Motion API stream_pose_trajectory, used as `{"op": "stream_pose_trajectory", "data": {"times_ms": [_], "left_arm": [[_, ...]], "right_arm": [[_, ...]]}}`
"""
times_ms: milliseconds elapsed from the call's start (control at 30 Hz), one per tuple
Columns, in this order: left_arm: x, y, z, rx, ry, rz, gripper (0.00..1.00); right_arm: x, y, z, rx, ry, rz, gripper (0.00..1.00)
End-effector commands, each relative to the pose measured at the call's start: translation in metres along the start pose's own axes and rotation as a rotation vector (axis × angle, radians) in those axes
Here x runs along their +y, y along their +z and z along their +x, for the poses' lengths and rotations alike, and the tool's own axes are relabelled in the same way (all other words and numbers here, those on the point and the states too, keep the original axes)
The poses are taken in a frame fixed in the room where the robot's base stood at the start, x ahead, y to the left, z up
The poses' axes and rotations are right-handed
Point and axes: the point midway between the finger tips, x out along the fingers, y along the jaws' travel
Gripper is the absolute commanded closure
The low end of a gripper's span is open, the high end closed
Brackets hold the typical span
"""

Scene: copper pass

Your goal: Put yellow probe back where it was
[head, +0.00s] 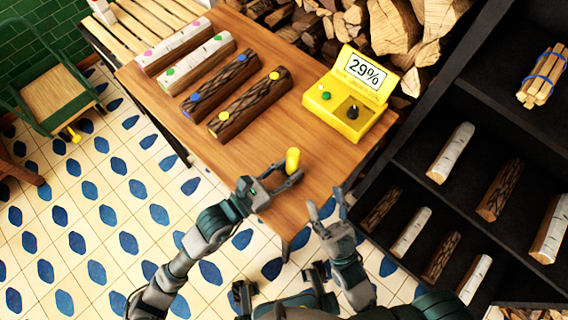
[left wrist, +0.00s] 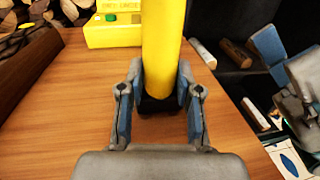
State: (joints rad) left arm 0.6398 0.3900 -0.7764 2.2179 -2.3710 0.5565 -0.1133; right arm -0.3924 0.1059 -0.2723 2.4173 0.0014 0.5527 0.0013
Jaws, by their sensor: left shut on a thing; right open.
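The yellow probe (head: 292,160) is held upright in my left gripper (head: 283,179), over the front part of the wooden table. In the left wrist view the yellow probe (left wrist: 163,45) stands between the two fingers of my left gripper (left wrist: 160,88), with a dark lower end near the table top. The yellow meter (head: 347,105) stands at the table's right side, its screen reading 29%, with a green button and a dark round piece on top. My right gripper (head: 326,206) is open and empty, off the table's front right edge.
Several split logs with coloured dots, such as the dark one (head: 249,104), lie in a row on the table (head: 262,150). A black shelf (head: 420,190) with logs stands at the right. Stacked firewood (head: 400,30) is behind.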

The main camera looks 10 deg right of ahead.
Motion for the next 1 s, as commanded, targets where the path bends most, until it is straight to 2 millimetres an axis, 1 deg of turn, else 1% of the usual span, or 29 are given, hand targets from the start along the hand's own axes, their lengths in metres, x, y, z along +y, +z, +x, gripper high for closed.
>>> {"op": "stream_pose_trajectory", "data": {"times_ms": [33,67,100,133,567,667,767,833,1000], "left_arm": [[0.000,-0.002,0.000,0.004,-0.001,-0.002,1.00],[0.000,-0.002,0.000,0.006,-0.001,-0.002,0.59],[0.001,-0.002,0.000,0.005,0.000,-0.003,0.49],[0.001,-0.002,-0.001,0.005,0.000,-0.003,0.41],[0.001,-0.001,-0.001,0.001,0.000,-0.001,0.41],[0.002,-0.001,-0.006,0.002,0.001,0.000,0.41],[0.002,-0.001,-0.020,0.003,0.003,0.000,0.41],[0.002,-0.001,-0.034,0.005,0.002,0.000,0.41],[0.002,-0.002,-0.074,0.006,0.002,0.000,0.41]], "right_arm": [[0.000,0.000,0.000,-0.001,0.000,0.000,0.41],[0.000,0.000,0.000,-0.001,0.000,-0.001,0.41],[-0.001,0.001,0.000,-0.002,-0.001,-0.001,0.41],[-0.001,0.001,0.001,-0.002,-0.001,-0.001,0.41],[-0.001,0.003,0.002,-0.004,-0.001,-0.001,0.41],[-0.001,0.003,0.003,-0.006,-0.001,-0.001,0.41],[-0.001,0.005,0.004,-0.024,-0.002,-0.002,0.41],[0.001,0.011,0.004,-0.065,0.001,-0.007,0.41],[0.000,0.014,0.003,-0.096,0.000,-0.009,0.41]]}}
